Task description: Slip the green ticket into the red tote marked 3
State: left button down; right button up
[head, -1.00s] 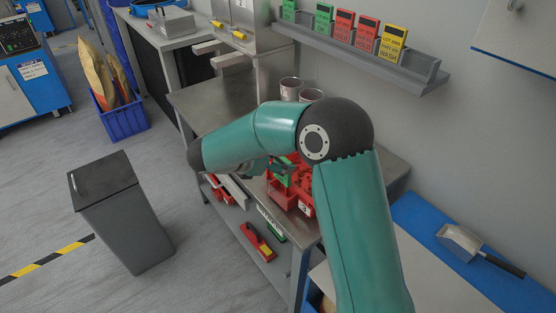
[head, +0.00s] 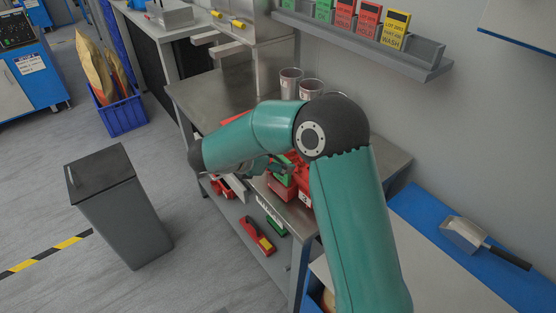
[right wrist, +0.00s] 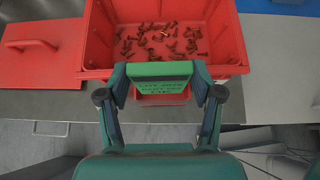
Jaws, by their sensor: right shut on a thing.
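My right gripper (right wrist: 160,84) is shut on the green ticket (right wrist: 161,72), gripping it by its two side edges. The ticket has dark printed lines too small to read. Just beyond it in the right wrist view is an open red tote (right wrist: 97,38) with small brown screws inside. A red holder on the tote's front shows just below the ticket; I cannot tell whether they touch. My left gripper is not in view.
A flat red lid (right wrist: 38,60) with a handle lies left of the tote. A wall rack (head: 350,48) holds several coloured tickets. A grey bin (head: 125,205) stands on the floor at left.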

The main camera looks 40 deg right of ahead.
jog(key=shift+a+y+p, duration=0.25)
jog(key=shift+y+p, duration=0.15)
jog(key=shift+p, duration=0.2)
jog(key=shift+d+f, duration=0.15)
dwell(1.5)
jog(key=shift+f+b, duration=0.75)
jog(key=shift+f, duration=0.55)
dwell(2.0)
jog(key=o, duration=1)
jog(key=shift+o, duration=0.2)
jog(key=shift+r, duration=0.1)
notch_tip(320, 180, up, 8)
jog(key=p, duration=0.6)
jog(key=shift+p, duration=0.3)
